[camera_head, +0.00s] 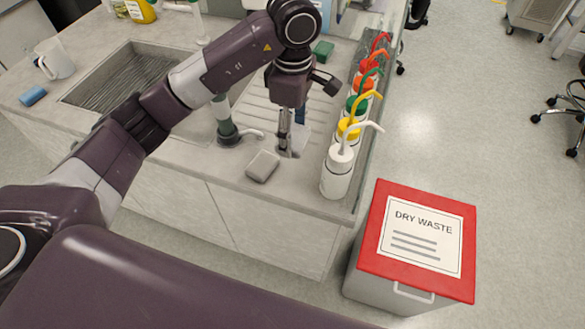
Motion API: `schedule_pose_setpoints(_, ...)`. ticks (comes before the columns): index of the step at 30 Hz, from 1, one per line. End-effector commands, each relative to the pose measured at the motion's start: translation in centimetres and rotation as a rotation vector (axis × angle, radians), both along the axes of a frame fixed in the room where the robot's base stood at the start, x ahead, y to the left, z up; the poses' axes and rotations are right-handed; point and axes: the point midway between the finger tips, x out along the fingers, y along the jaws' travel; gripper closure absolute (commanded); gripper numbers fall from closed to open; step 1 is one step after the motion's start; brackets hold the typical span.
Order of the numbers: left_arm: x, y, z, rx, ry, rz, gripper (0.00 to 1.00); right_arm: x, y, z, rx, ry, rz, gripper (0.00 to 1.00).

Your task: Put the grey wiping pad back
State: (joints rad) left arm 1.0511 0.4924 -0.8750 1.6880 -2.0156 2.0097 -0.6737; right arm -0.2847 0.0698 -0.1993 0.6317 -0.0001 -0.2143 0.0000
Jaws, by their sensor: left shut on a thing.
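The grey wiping pad (262,166) is a small rounded block at the front edge of the counter, right of the tap base. My left gripper (288,148) points down just at the pad's right end and is shut on it. The contact between fingers and pad is hard to make out, and I cannot tell whether the pad touches the counter. My right gripper is not in view.
Wash bottles with coloured caps stand in a row, the white one (338,170) nearest. A sink (120,78), a tap (228,130), a mug (54,58), a blue pad (32,96) and a green pad (323,50) are on the counter (215,168). A red-lidded dry waste bin (385,240) stands on the floor.

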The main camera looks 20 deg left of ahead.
Motion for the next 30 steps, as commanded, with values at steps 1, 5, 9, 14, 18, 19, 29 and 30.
schedule_pose_setpoints(1, -0.2, -0.2, -1.4, -0.003, 0.008, 0.0, 0.59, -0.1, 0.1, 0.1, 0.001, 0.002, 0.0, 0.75)
schedule_pose_setpoints(5, -0.2, 0.0, -4.5, 0.001, 0.008, 0.003, 0.59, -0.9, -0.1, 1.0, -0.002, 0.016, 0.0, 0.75)
schedule_pose_setpoints(9, -0.1, 0.0, -7.3, 0.0, 0.005, 0.002, 0.59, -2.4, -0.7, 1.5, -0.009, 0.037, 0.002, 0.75)
schedule_pose_setpoints(14, 0.0, 0.0, -8.8, -0.001, 0.001, 0.001, 0.59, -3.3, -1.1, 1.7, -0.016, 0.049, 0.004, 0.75)
schedule_pose_setpoints(18, -0.1, 0.0, -9.9, 0.0, 0.003, 0.002, 0.59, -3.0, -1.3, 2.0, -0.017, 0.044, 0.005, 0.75)
schedule_pose_setpoints(19, -0.1, 0.0, -10.3, 0.0, 0.004, 0.002, 0.59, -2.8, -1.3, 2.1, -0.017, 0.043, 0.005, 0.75)
schedule_pose_setpoints(29, 0.0, 0.0, -13.2, 0.0, -0.002, 0.0, 0.59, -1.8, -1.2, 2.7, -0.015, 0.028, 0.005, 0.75)
schedule_pose_setpoints(30, 0.0, 0.0, -13.2, 0.0, -0.001, 0.0, 0.59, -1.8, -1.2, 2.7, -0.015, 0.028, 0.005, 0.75)
